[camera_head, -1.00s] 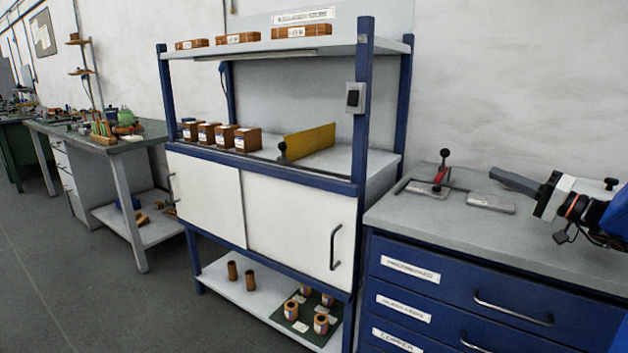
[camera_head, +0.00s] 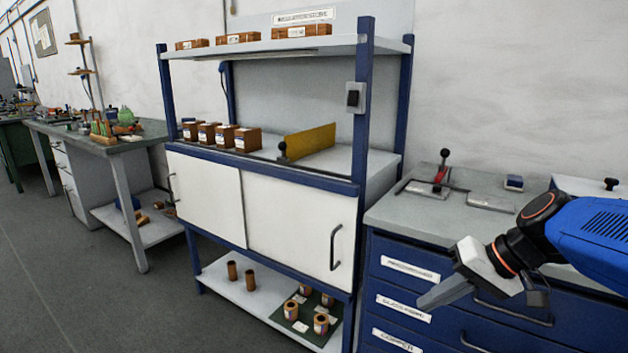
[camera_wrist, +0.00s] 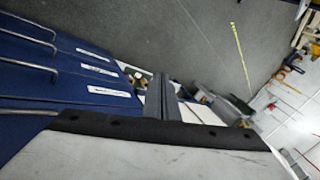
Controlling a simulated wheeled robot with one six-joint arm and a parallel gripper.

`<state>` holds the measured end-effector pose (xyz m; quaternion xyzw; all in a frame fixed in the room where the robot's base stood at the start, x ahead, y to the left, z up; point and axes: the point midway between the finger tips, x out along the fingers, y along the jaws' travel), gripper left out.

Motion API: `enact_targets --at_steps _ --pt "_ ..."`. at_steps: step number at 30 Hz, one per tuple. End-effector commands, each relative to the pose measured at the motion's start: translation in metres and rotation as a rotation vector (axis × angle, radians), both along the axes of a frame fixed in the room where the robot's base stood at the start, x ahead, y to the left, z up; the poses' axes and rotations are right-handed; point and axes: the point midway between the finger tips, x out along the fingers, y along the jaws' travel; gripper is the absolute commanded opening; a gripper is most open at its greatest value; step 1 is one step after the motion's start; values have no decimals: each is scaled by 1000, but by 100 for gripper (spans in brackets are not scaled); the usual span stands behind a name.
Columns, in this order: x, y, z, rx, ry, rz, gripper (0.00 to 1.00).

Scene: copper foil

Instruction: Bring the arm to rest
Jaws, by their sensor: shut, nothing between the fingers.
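My gripper (camera_head: 428,303) hangs at the right of the head view, in front of the labelled blue drawer cabinet (camera_head: 385,295). Its grey fingers are shut with nothing between them, and they point down and to the left. In the wrist view, the closed fingers (camera_wrist: 161,98) stick out past the dark edge of the gripper body, with the blue drawer fronts (camera_wrist: 60,75) to their left. My blue arm reaches in from the right edge of the head view, over the cabinet.
A shelf unit (camera_head: 362,200) with blue posts stands left of the cabinet, holding copper-brown boxes (camera_head: 247,140) and a yellow plate (camera_head: 310,141). The floor (camera_head: 120,310) at front left is clear.

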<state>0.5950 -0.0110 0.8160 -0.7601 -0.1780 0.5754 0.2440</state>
Motion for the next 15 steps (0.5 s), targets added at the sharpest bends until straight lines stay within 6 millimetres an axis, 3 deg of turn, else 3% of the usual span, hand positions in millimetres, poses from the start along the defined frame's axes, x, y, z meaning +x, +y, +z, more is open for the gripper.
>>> enact_targets --at_steps 1,6,10,15 --pt "-16 2 -7 -59 5 10 0" --pt "-59 -12 -32 -269 6 9 0" --pt "-83 -28 -45 -416 -32 -1 0" --pt "-99 -48 -52 -551 -96 -18 0"
